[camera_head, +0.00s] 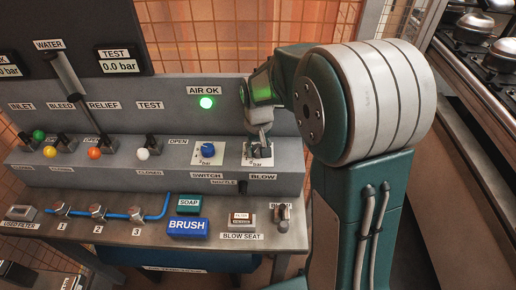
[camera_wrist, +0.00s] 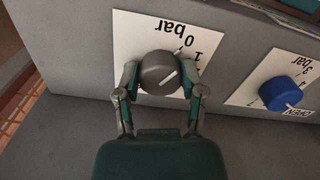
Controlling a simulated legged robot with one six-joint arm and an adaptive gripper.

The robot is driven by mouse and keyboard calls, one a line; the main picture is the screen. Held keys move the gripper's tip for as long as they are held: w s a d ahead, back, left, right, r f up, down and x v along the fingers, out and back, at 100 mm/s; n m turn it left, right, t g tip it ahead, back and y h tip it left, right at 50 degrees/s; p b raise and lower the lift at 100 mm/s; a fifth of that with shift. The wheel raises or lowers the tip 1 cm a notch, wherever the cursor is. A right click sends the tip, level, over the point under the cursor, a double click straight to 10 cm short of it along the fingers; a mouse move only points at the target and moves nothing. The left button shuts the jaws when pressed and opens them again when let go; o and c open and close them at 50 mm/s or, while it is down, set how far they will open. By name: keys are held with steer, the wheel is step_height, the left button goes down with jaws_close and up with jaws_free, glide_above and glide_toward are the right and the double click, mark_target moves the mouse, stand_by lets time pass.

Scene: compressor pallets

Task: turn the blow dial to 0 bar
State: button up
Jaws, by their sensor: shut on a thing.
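The blow dial is a round dark grey knob with a white pointer line; it shows in the wrist view (camera_wrist: 157,66) on a white plate (camera_wrist: 135,35) marked 0, 1 and bar. Its line slants toward the upper right, roughly between the 0 and the 1; the exact reading cannot be told. My gripper (camera_wrist: 160,76) is shut on the dial, one finger on each side. In the head view my gripper (camera_head: 260,146) comes down onto the dial above the BLOW label (camera_head: 263,177) and hides most of it.
A blue switch dial (camera_head: 208,150) stands close beside, to the left in the head view. Several valve levers and coloured knobs line the grey panel further left. A green AIR OK lamp (camera_head: 207,103) is lit. Pipe fittings, a soap block (camera_head: 189,203) and a brush block (camera_head: 188,226) are on the bench.

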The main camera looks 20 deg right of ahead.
mark_target(257, 149)
steer(key=shift+f, duration=0.1)
stand_by(0.3)
steer(key=o, duration=1.1)
steer(key=shift+o, duration=0.2)
step_height(257, 149, up, 12)
steer(key=shift+w+a, duration=0.1)
steer(key=s+r+t, duration=0.3)
steer(key=s+t, duration=0.2)
steer(key=s, duration=1.6)
steer(key=shift+n+t, duration=0.3)
